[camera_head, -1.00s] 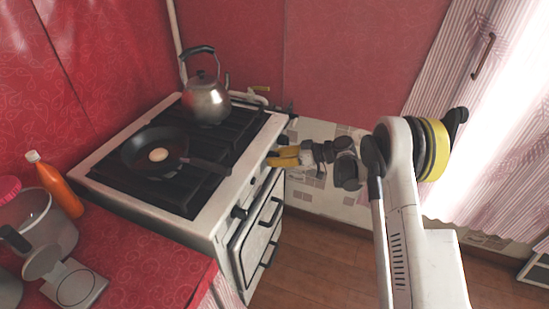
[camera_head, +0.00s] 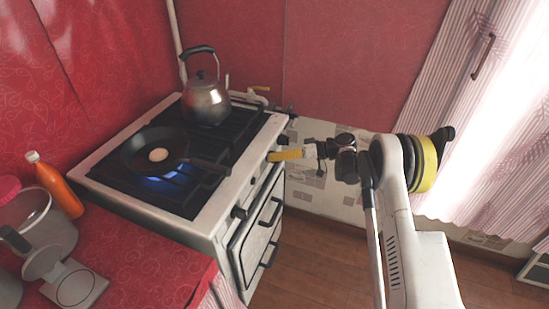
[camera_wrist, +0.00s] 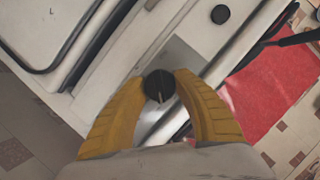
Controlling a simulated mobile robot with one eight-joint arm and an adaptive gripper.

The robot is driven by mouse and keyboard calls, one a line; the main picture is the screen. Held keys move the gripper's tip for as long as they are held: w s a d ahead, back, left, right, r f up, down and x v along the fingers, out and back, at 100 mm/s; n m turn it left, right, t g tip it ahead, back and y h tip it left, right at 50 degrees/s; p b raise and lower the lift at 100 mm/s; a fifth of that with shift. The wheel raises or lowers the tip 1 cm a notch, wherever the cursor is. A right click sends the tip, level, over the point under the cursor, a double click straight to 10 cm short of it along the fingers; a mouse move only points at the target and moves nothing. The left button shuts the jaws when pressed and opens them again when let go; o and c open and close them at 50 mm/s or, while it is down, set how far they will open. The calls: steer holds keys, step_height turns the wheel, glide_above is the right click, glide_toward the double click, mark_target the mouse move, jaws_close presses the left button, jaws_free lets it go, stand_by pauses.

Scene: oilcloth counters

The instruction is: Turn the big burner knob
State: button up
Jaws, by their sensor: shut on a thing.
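The black burner knob (camera_wrist: 158,84) is on the white stove's front panel, with its pale pointer mark toward the bottom of the wrist view. My gripper (camera_head: 272,156) reaches the panel from the right. Its yellow fingers (camera_wrist: 160,80) are shut on the knob, one on each side. In the head view this knob is hidden by the fingers. On the white stove (camera_head: 206,219), a blue flame (camera_head: 160,183) burns under the black pan (camera_head: 140,152), which holds an egg (camera_head: 158,154).
A metal kettle (camera_head: 206,102) stands on the back burner. Another black knob (camera_head: 238,212) is further along the panel. Oven handles (camera_head: 270,252) stick out below. An orange bottle (camera_head: 58,190) and a kitchen scale (camera_head: 75,288) are on the red counter. The floor right of the stove is clear.

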steer(key=shift+a, duration=0.1)
steer(key=o, duration=1.2)
